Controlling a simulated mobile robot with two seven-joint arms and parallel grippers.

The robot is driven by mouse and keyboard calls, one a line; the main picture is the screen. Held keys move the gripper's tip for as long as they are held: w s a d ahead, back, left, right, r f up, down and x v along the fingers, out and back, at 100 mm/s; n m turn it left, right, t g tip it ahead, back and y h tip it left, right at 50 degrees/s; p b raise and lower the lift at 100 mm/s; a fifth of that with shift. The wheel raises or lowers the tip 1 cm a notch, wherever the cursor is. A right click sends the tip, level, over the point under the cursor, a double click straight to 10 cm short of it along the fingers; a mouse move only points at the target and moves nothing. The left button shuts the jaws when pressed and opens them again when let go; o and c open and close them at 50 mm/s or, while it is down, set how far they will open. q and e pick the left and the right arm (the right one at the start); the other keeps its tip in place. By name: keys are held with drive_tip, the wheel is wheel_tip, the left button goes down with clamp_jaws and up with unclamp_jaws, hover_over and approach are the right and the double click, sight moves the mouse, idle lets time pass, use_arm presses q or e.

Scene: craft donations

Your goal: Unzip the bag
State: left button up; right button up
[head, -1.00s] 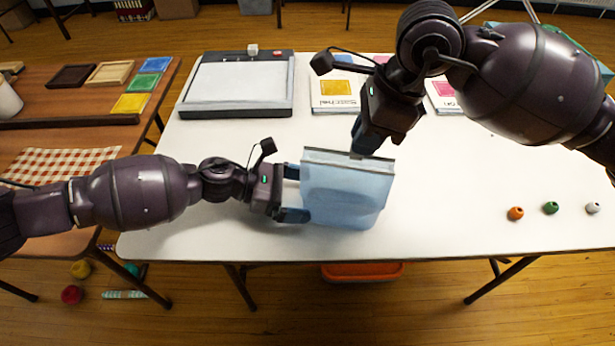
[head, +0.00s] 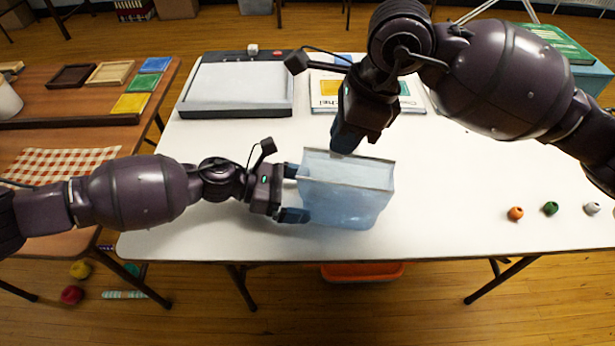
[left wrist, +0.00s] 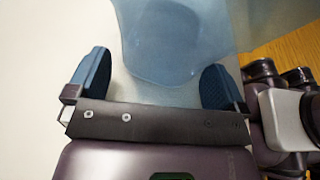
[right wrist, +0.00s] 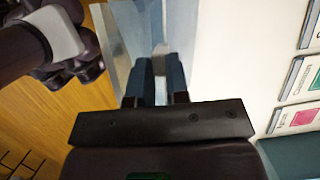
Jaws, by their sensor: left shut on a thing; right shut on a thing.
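The bag (head: 345,200) is pale blue and see-through, standing upright at the front middle of the white table. Its top looks like a wide pale strip between two long edges. My left gripper (head: 295,193) is shut on the bag's left side, its fingers spread wide around the body; the left wrist view shows the bag (left wrist: 175,40) between them. My right gripper (head: 343,148) is above the bag's far top edge, towards the left, fingers close together and pointing down. The zipper pull is hidden between its fingertips, which also show in the right wrist view (right wrist: 160,62).
A paper trimmer (head: 238,88) lies at the back left of the white table (head: 450,190). Flat packs (head: 325,90) lie behind my right gripper. An orange bead (head: 515,213), a green bead (head: 550,208) and a grey bead (head: 592,208) sit at the right. Room right of the bag is clear.

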use_arm(q)
drive_tip(key=shift+w, duration=0.15)
use_arm(e)
drive_tip(key=shift+a+f, duration=0.25)
drive_tip(key=shift+a, duration=1)
drive_tip(key=o, duration=0.8)
drive_tip(key=shift+r, duration=0.15)
drive_tip(key=shift+c, duration=0.8)
drive_tip(key=shift+w, duration=0.1)
drive_tip(key=shift+r, duration=0.1)
use_arm(q)
drive_tip(key=shift+c, duration=0.3)
use_arm(e)
wheel_tip(320, 180, up, 7)
